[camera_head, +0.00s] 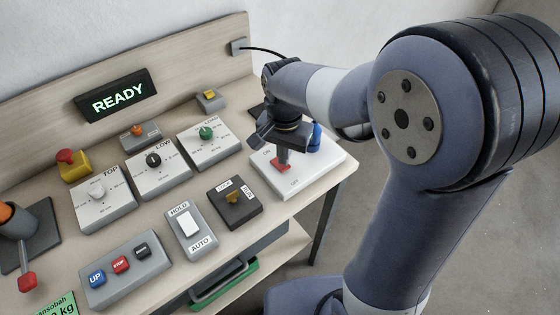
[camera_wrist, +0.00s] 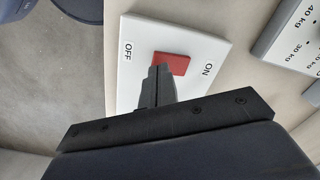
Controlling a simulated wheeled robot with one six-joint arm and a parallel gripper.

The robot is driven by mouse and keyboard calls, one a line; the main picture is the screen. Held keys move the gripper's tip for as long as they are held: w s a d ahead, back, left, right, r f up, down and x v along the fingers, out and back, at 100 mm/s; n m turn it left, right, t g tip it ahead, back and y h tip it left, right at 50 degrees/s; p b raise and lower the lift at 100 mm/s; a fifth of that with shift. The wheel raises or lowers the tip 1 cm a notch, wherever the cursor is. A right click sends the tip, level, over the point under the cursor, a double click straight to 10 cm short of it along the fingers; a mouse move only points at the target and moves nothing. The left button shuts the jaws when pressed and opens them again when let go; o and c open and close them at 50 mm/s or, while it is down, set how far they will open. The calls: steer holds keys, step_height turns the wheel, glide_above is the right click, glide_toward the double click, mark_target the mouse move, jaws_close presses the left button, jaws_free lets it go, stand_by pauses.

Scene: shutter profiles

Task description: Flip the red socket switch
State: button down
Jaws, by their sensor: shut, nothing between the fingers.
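The red socket switch (camera_head: 280,165) is a small red rocker on a white plate (camera_head: 322,170) marked ON and OFF, at the right end of the bench in the head view. The red rocker (camera_wrist: 173,63) also shows in the wrist view, between the OFF and ON labels. My gripper (camera_head: 284,160) points down at the rocker, its fingers closed together and empty. In the wrist view the closed fingertips (camera_wrist: 159,70) are at the OFF-side edge of the rocker. I cannot tell whether they touch it.
A blue part (camera_head: 315,137) stands on the white plate behind the gripper. A dark box with a brown knob (camera_head: 233,197) and a HOLD/AUTO switch (camera_head: 188,223) are left of it. Dial boxes (camera_head: 205,140) stand behind. Open floor lies right of the bench.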

steer(key=shift+f+b, duration=0.6)
steer(key=shift+f, duration=0.3)
steer(key=shift+r, duration=0.1)
stand_by(0.3)
step_height(320, 180, up, 7)
steer(key=p, duration=0.6)
steer(key=shift+f, duration=0.2)
step_height(320, 180, down, 7)
steer(key=b, duration=0.6)
steer(key=shift+r, duration=0.3)
stand_by(0.3)
